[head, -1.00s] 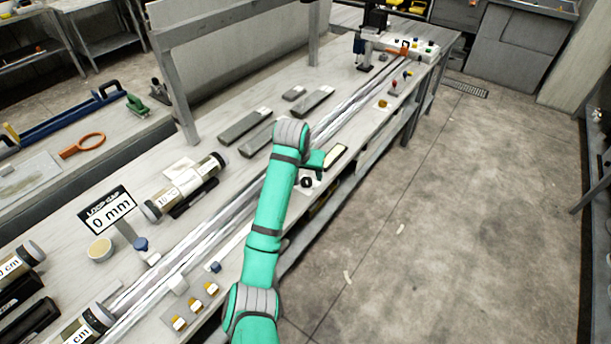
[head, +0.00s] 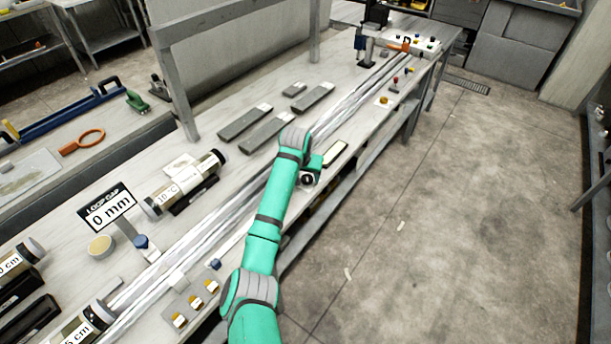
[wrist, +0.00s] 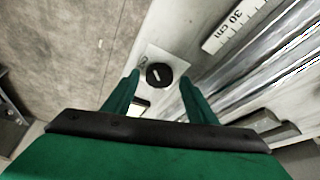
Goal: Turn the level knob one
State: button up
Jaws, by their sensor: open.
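A round black knob (wrist: 159,75) with a pale bar mark sits on a white square plate (wrist: 168,57) on the bench. In the wrist view it lies between and just beyond the two green fingers of my gripper (wrist: 158,83). The fingers are apart on either side of it, and no contact shows. In the head view the knob (head: 307,179) shows as a dark round spot just below the end of my arm. My gripper is mostly hidden there behind my own wrist. Whether this is knob one I cannot tell; a small mark on the plate is unreadable.
Long clear rails (head: 225,218) run along the bench beside the knob. A "0 mm" sign (head: 108,207) stands at the left. A dark-framed pale bar (head: 335,153) lies just beyond the knob.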

jog(key=shift+d+f, duration=0.15)
jog(key=c, duration=1.1)
jog(key=shift+o, duration=0.2)
jog(key=m, duration=0.1)
jog(key=m+h, duration=0.1)
jog(key=m, duration=0.3)
jog(key=shift+w+a+g+h, duration=0.1)
jog(key=shift+a+g+h, duration=0.15)
jog(key=shift+g+h, duration=0.15)
